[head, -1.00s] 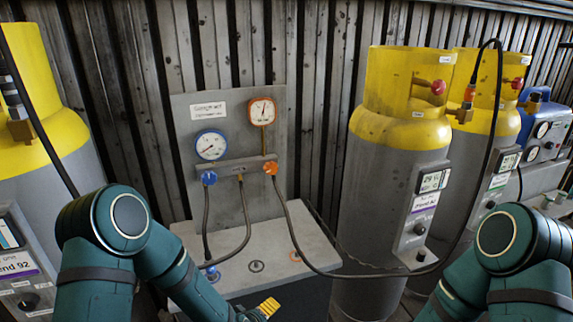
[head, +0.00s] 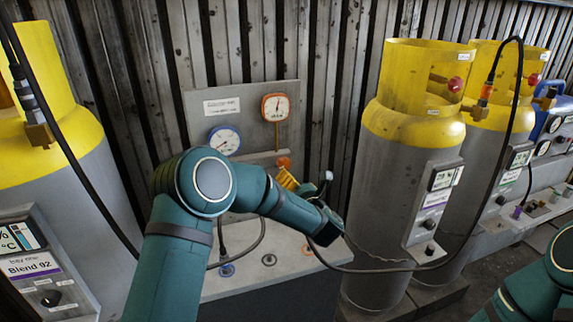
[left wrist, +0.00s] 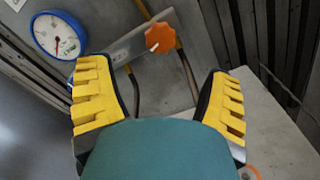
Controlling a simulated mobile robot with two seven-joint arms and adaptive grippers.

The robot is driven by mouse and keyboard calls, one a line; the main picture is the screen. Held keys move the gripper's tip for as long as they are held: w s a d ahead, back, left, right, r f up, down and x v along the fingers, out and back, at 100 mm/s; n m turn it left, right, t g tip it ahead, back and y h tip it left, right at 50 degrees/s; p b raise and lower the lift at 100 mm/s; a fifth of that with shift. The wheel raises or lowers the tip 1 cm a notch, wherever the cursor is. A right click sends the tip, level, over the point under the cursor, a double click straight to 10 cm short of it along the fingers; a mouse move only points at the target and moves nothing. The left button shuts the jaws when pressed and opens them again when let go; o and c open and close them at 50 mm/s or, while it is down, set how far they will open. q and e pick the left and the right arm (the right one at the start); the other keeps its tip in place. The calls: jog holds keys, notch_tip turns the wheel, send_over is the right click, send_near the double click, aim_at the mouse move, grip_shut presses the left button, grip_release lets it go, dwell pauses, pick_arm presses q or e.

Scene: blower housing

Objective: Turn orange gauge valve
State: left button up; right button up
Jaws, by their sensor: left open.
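The orange gauge valve (left wrist: 160,37) is a lobed knob with a white mark, on the grey manifold bar under the gauges. In the head view the orange valve (head: 284,162) shows just above my left gripper (head: 298,182). In the left wrist view my left gripper (left wrist: 160,100) is open, its yellow fingers wide apart and empty, with the valve beyond the fingertips, between them and not touched. The orange-rimmed gauge (head: 275,107) is above the valve. The blue-rimmed gauge (left wrist: 59,34) is to its left. The blue valve is hidden behind my left arm in the head view.
A grey panel (head: 240,90) carries the gauges above a pale base (head: 250,285). A dark hose (head: 375,269) runs right from the base area. Yellow-topped grey cylinders (head: 410,150) stand to the right, another (head: 60,130) to the left. A corrugated wall is behind.

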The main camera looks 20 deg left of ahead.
aim_at(286, 165)
pick_arm(q)
jog(key=x, duration=1)
jog(key=shift+a, duration=0.1)
jog(key=c, duration=1.2)
